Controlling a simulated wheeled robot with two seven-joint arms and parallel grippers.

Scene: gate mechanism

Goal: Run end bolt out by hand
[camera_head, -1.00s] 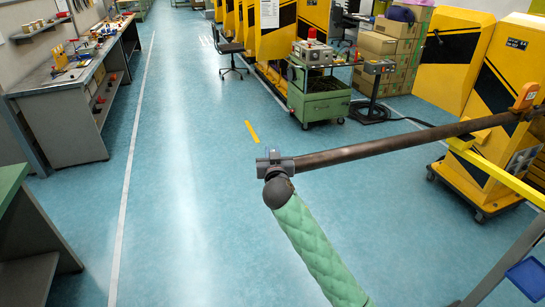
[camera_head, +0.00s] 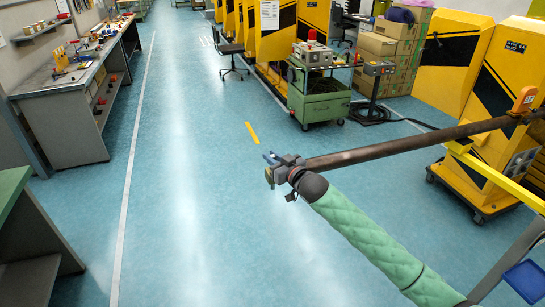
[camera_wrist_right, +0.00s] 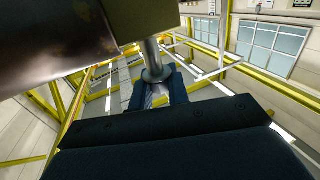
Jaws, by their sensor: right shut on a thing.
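A long brown metal bar (camera_head: 400,144) runs from the yellow gate cabinet at the right to a grey end block (camera_head: 283,168) near the middle of the head view. My right gripper (camera_head: 270,167) is at this end, partly hidden by its dark round wrist. In the right wrist view, the end bolt (camera_wrist_right: 152,52) hangs from an olive block (camera_wrist_right: 147,17) with a round collar on its shank. The blue fingers of my right gripper (camera_wrist_right: 158,93) are shut around its lower part. My left gripper is not in view.
The yellow gate cabinet (camera_head: 490,120) stands at the right, with a yellow rail (camera_head: 500,178) in front. A green trolley (camera_head: 320,103) stands behind the bar. A workbench (camera_head: 75,90) lines the left wall.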

